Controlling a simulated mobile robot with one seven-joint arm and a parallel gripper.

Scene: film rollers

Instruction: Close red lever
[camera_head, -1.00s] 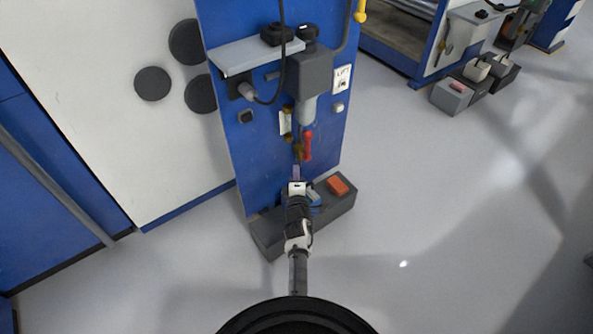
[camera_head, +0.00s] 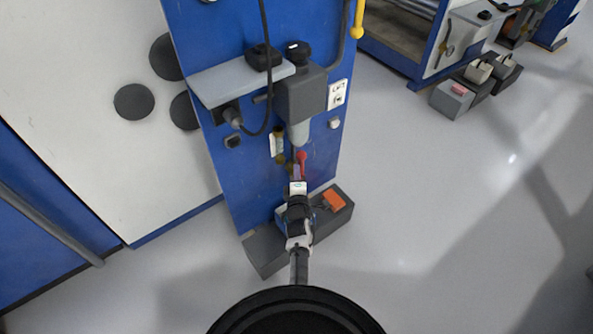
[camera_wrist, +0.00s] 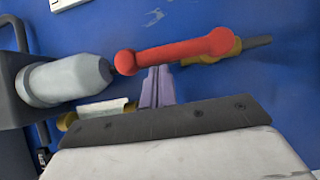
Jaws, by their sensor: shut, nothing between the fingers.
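The red lever (camera_wrist: 180,50) lies across the upper middle of the wrist view, with a round knob at its left end and its other end at a brass fitting (camera_wrist: 232,48) on the blue panel. In the head view the red lever (camera_head: 301,160) shows below the grey cylinder, partly behind my gripper. My gripper (camera_wrist: 157,80) is shut, its purple fingertips close to the lever near the knob end. I cannot tell whether they touch it. In the head view my gripper (camera_head: 297,172) is just below the lever.
A grey cylinder (camera_wrist: 65,80) ends close to the lever's knob. A grey box (camera_head: 300,95) and a shelf (camera_head: 240,84) with a hanging black cable are above. A dark pedal box with an orange pedal (camera_head: 334,200) stands on the floor below. Open floor lies to the right.

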